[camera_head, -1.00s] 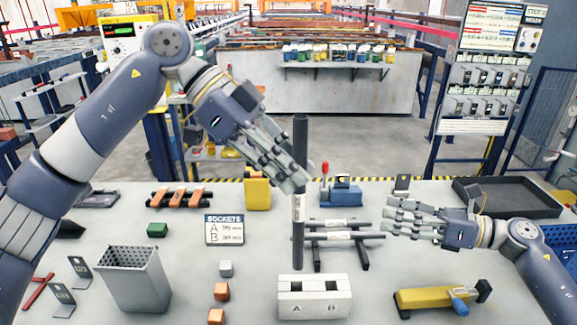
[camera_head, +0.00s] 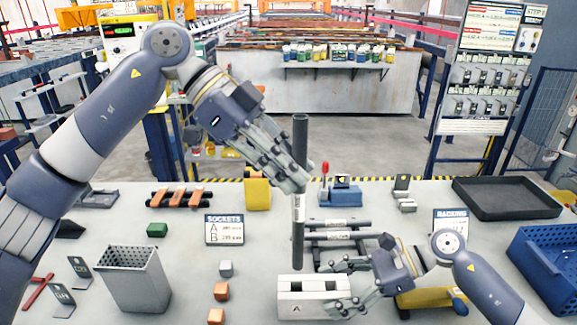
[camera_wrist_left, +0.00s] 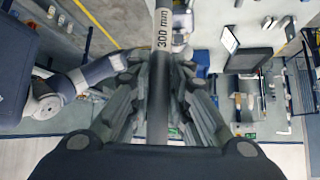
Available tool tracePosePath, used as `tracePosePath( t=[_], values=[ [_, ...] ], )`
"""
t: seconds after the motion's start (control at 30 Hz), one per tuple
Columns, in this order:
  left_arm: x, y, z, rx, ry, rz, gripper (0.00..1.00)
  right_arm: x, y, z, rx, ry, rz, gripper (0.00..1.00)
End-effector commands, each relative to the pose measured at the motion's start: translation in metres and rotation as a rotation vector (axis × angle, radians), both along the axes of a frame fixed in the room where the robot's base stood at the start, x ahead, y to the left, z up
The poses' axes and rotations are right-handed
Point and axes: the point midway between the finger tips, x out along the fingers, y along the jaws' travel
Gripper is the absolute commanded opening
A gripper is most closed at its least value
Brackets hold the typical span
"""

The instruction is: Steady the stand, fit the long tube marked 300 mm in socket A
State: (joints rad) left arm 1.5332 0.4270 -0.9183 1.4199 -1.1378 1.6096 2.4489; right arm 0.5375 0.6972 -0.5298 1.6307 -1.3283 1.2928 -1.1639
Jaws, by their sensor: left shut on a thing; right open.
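A long dark tube (camera_head: 299,235) stands upright behind the white stand (camera_head: 290,300) in the head view. My left gripper (camera_head: 298,180) is shut on this tube partway up. My right gripper (camera_head: 335,285) is open at the stand's right side; contact is unclear.
More dark tubes (camera_head: 335,236) lie on a rack behind the stand. A sockets sign (camera_head: 224,230) stands left of the tube. A perforated grey bin (camera_head: 135,280), small orange blocks (camera_head: 221,291) and a yellow tool (camera_head: 420,298) lie around. A black tray (camera_head: 505,213) is at the back right.

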Motion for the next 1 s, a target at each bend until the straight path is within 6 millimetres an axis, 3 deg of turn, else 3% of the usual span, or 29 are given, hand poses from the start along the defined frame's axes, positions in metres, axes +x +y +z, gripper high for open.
tracePosePath(
  t=[0.3,0.73,0.93,1.0],
  values=[
    [0.0,0.0,0.001,-0.001,-0.001,0.0,0.0,0.0,0.032,-0.017,0.002,0.001,0.0,0.63],
    [0.0,0.0,0.001,-0.001,-0.001,0.0,0.0,0.0,0.037,-0.02,0.001,0.0,-0.002,0.63],
    [0.0,0.0,0.001,-0.001,-0.001,0.0,0.0,0.0,0.037,-0.02,0.001,0.0,-0.002,0.2],
    [0.0,0.0,0.001,-0.001,-0.001,0.0,0.0,0.0,0.037,-0.02,0.001,0.0,-0.002,0.19]
  ],
)
